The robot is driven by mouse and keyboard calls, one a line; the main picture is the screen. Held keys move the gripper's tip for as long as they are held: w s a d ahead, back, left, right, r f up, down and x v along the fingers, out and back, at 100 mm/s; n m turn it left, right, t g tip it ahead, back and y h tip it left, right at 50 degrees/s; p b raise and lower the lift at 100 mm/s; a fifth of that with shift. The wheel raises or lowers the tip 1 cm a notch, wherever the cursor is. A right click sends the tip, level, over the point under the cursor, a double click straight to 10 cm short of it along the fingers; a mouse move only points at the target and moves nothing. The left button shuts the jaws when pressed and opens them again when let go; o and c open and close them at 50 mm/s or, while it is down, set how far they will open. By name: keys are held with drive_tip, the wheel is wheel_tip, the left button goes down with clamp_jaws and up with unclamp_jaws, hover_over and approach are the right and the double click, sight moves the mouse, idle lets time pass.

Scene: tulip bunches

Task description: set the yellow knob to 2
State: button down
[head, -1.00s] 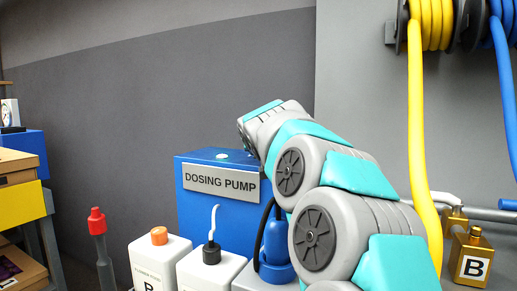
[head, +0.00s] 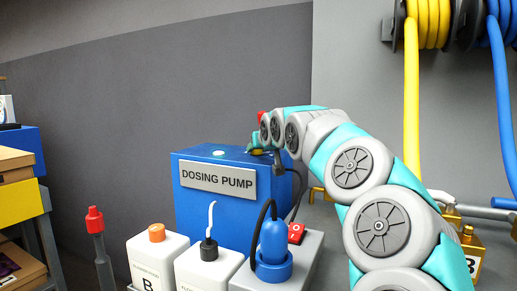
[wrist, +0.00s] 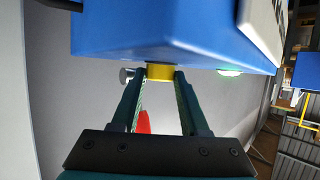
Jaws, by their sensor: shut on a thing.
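The blue dosing pump (head: 195,213) stands at the middle of the head view, with its name plate on the front. It also fills the top of the wrist view (wrist: 110,32). The yellow knob (wrist: 160,71) sits on the pump's top face, between my fingertips in the wrist view. My gripper (wrist: 158,76) is shut on it, one finger on each side. In the head view my gripper (head: 257,150) is small, at the right end of the pump's top. The knob's pointer and any numbers are not readable.
A pale round light (head: 219,153) is on the pump's top, left of my gripper. White bottles (head: 158,262) and a blue plug (head: 272,243) with a red switch (head: 296,233) stand in front. A red part (wrist: 143,122) shows between my fingers.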

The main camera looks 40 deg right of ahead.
drive_tip(key=shift+c, duration=2.1)
unclamp_jaws()
drive_tip(key=b+v, duration=0.1)
drive_tip(key=v, duration=0.6)
drive_tip(key=shift+s+a+r, duration=0.1)
drive_tip(key=shift+s+a, duration=0.05)
drive_tip(key=shift+s, duration=0.2)
